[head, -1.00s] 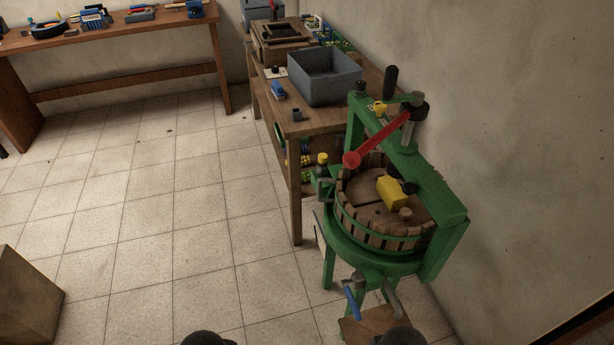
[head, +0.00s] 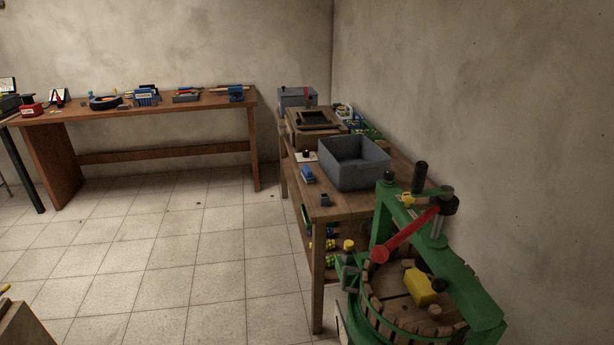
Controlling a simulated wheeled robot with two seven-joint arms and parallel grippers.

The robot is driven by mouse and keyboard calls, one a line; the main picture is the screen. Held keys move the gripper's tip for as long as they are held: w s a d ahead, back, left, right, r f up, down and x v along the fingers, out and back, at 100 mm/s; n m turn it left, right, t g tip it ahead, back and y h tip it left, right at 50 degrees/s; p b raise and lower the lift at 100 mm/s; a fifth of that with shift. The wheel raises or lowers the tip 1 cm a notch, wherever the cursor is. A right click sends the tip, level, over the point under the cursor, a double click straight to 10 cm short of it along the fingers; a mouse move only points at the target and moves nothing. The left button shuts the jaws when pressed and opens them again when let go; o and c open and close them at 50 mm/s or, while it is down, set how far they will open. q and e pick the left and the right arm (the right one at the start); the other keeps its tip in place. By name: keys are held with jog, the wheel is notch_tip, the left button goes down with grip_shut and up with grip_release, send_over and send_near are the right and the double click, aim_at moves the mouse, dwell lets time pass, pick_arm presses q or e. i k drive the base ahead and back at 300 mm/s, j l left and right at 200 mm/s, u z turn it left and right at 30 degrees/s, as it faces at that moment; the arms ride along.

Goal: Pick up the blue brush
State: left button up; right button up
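A small blue item (head: 307,174) lies on the near part of the wooden side table (head: 328,207), just left of the grey open crate (head: 353,163). It may be the blue brush, but it is too small to tell for sure. Several other blue items stand on the long workbench (head: 150,106) at the back left, and I cannot make out a brush among them. Neither of my grippers is in view.
A green press (head: 485,300) with a red lever (head: 408,235) and slatted wooden tub stands at the lower right, close to the side table. A wooden box (head: 30,330) shows at the lower left corner.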

aim_at(306, 173)
jog(key=i+j, duration=0.5)
jog(key=i+j+z, duration=0.1)
jog(key=i+j, duration=0.4)
jog(key=j, duration=0.2)
jog(key=i+j, duration=0.5)
jog(key=j, duration=0.15)
jog(key=i+j+z, duration=0.1)
jog(key=z, duration=0.3)
jog(key=j+z, duration=0.1)
jog(key=z, duration=0.25)
jog(key=i+j+z, duration=0.1)
jog(key=z, duration=0.3)
